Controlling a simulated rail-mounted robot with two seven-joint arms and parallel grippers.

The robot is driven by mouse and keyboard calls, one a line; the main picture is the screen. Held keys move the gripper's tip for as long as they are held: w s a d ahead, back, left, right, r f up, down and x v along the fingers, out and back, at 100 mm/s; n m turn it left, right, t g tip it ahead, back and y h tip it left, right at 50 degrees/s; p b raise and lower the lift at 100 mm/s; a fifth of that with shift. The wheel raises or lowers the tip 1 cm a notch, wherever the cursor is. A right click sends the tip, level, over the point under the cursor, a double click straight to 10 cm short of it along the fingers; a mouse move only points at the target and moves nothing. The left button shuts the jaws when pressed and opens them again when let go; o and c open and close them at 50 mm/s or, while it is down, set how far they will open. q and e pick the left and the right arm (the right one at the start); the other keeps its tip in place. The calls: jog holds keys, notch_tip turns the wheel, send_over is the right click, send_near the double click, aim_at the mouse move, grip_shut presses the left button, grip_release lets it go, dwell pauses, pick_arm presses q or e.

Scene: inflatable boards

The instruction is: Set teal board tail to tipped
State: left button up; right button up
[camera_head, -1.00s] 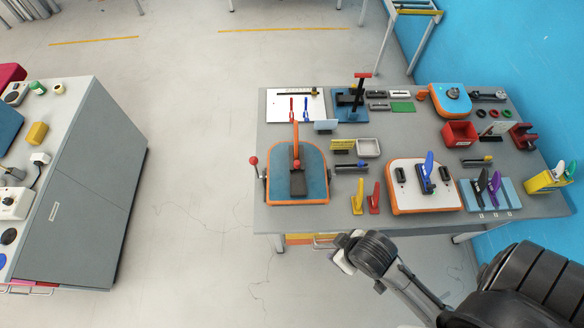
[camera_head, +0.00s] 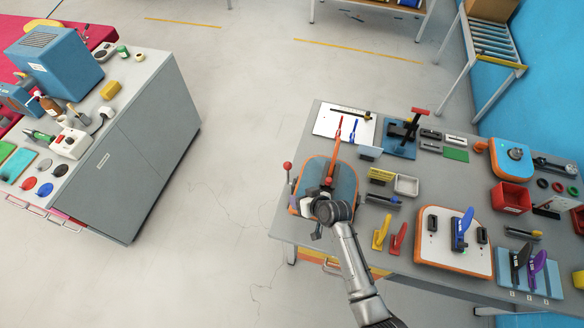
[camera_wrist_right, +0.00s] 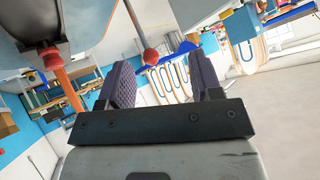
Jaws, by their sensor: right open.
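The teal board (camera_head: 346,180) with an orange rim lies at the table's left front. An orange upright piece (camera_head: 332,160) stands on it, and a red ball knob (camera_head: 287,166) stands by its left edge. My right wrist covers the board's front part. My right gripper (camera_wrist_right: 162,84) is open, with nothing between its pads. In the right wrist view, a red ball (camera_wrist_right: 151,56) shows beyond the gap between the fingers, apart from them, and an orange piece (camera_wrist_right: 62,78) stands at the left. My left gripper is not in view.
The grey table (camera_head: 292,228) also holds a white board with a blue fin (camera_head: 452,250), yellow and red fins (camera_head: 382,232), a grey tray (camera_head: 406,185) and a red bin (camera_head: 511,197). A grey cabinet (camera_head: 150,150) stands at the left; open floor lies between.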

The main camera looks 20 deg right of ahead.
aim_at(290, 168)
jog(key=w+f+t+b, duration=0.1)
jog(key=w+b, duration=0.2)
jog(key=w, duration=0.2)
jog(key=w+f+n+t+h+b, duration=0.1)
jog(key=w+b, duration=0.3)
jog(key=w, duration=0.1)
jog(key=w+d+f+t+b, duration=0.1)
jog(key=w+t+b, duration=0.1)
jog(key=w+b, duration=0.2)
jog(key=shift+w+f+n+h, duration=0.4)
jog(key=shift+w, duration=0.05)
jog(key=shift+w+b, duration=0.3)
jog(key=shift+b, duration=0.1)
jog(key=shift+a, duration=0.1)
jog(key=shift+c, duration=0.3)
grip_shut()
